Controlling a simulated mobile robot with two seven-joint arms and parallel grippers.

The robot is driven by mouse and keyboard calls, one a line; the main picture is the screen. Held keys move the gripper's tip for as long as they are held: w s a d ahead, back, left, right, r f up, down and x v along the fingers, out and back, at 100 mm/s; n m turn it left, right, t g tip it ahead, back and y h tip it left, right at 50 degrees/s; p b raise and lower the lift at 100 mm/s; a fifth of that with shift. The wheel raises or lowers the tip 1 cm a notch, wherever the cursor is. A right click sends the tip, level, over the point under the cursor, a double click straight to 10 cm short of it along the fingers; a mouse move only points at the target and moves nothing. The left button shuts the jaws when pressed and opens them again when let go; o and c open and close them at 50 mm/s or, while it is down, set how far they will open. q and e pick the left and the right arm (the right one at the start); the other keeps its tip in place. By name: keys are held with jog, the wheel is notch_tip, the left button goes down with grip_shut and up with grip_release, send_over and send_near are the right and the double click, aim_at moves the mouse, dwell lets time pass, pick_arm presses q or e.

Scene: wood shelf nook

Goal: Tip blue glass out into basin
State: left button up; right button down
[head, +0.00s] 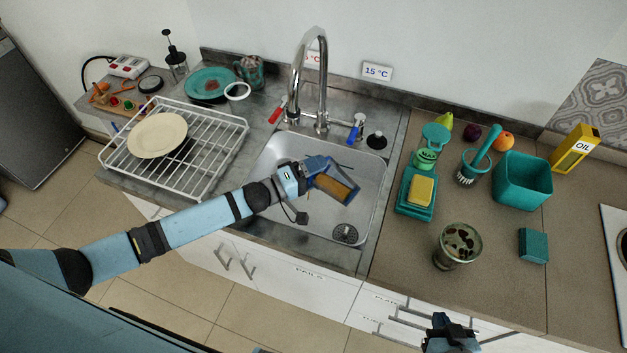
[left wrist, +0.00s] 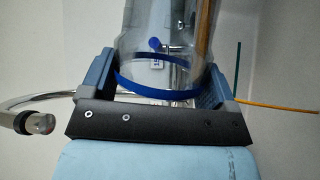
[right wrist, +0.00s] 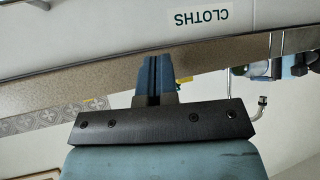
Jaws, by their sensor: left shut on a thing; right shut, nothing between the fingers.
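My left gripper (head: 308,176) is shut on the blue glass (head: 336,186) and holds it tilted far over above the basin (head: 368,205). The glass is clear with a blue band (left wrist: 150,92), and the left wrist view shows it between both fingers. Something brown shows inside along one side; I cannot tell how much there is. No stream into the basin is visible. The basin is a steel sink with a drain (head: 345,233) at its near right. My right gripper (head: 447,325) is shut and empty, near the counter's front edge.
A tall tap (head: 322,75) stands behind the basin. A white rack (head: 220,150) with a plate (head: 157,135) is on the left.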

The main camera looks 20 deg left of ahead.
pick_arm(q)
jog(key=shift+w+a+r+n+t+p, duration=0.1)
jog(key=shift+a+r+n+t+p, duration=0.1)
jog(key=shift+r+n, duration=0.25)
jog(key=shift+a+r+n+t+p, duration=0.1)
jog(key=shift+r+n+p, duration=0.05)
jog(key=shift+r+n, duration=0.3)
dwell(0.4)
jog(key=shift+w+a+f+n+t+b, duration=0.1)
jog(key=shift+a+n+t+b, duration=0.25)
jog(key=shift+n, duration=0.55)
dwell(0.5)
jog(key=shift+r+n+h, duration=0.25)
jog(key=shift+n+h, duration=0.05)
